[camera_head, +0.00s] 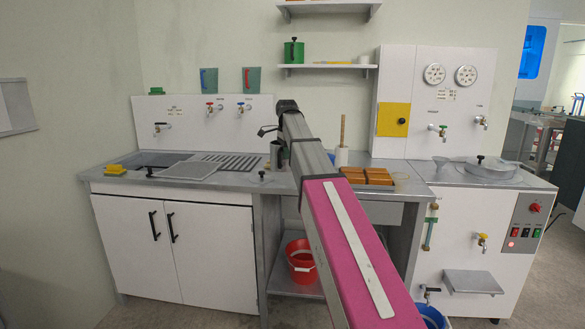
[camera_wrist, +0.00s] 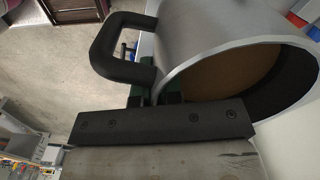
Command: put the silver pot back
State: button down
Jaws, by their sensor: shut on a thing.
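The silver pot (camera_wrist: 205,38) fills the upper right of the wrist view, a metal cylinder with a black loop handle (camera_wrist: 108,48). Its open mouth faces the right of that view and shows a brownish inside. My gripper (camera_wrist: 157,97) is shut on the pot at the handle side; the exact contact is partly hidden behind the dark gripper bar. In the head view a small grey cylinder (camera_head: 276,154), likely the pot, shows beside the end of my arm, above the counter. My arm hides part of the counter there.
A sink with a ribbed drainer (camera_head: 215,168) is at left on the counter (camera_head: 110,181). A wooden tray (camera_head: 368,176) and an upright roll holder (camera_head: 342,150) stand right of my arm. A red bucket (camera_head: 301,262) is below.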

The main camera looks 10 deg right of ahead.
jog(key=w+d+f, duration=0.2)
jog(key=shift+w+d+f, duration=0.15)
jog(key=shift+w+d, duration=0.1)
jog(key=shift+d, duration=0.15)
jog(key=shift+f, duration=1.95)
jog(key=shift+f, duration=0.1)
jog(key=c, duration=1.3)
grip_release()
notch_tip(320, 180, up, 12)
jog(key=shift+r, duration=0.1)
